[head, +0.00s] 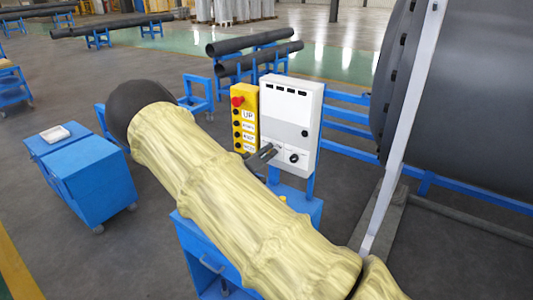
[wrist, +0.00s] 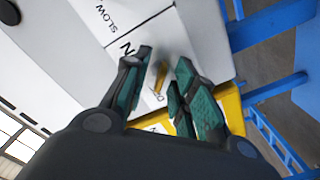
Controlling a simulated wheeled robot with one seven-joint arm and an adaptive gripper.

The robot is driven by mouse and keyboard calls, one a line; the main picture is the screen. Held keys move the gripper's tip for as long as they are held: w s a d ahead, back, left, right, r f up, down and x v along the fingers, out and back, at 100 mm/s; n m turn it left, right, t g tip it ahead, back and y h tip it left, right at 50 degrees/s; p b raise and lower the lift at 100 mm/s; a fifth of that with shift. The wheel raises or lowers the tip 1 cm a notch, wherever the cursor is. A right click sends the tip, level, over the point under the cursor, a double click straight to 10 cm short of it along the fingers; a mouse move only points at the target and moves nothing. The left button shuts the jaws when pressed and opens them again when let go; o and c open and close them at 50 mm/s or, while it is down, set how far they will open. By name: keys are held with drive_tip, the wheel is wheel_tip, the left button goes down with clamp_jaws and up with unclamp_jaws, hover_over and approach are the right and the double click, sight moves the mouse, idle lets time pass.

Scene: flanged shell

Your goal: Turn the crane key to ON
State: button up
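The crane control panel is a white box (head: 291,110) on a blue stand in the head view. It also fills the upper left of the wrist view (wrist: 80,45). My gripper (head: 268,153) is at the panel's lower left face. In the wrist view my gripper (wrist: 165,60) is open, with a finger on each side of a small brass-coloured key (wrist: 160,74) on the panel. Gaps show on both sides of the key. Letters show near it, partly hidden by the fingers. In the head view the gripper hides the key; its exact setting cannot be told.
A yellow button box (head: 244,118) with a red button adjoins the panel's left side. A black rotary knob (head: 293,157) sits on the panel right of my gripper. A large dark flanged shell (head: 460,100) stands at right. Blue cabinets (head: 85,170) stand at left.

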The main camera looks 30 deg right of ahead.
clamp_jaws()
drive_tip(key=shift+f+b, duration=0.1)
drive_tip(key=shift+b, duration=0.3)
drive_tip(key=m+b, duration=1.7)
drive_tip(key=b, duration=0.6)
drive_tip(key=shift+m, duration=0.3)
drive_tip(key=shift+s, duration=0.1)
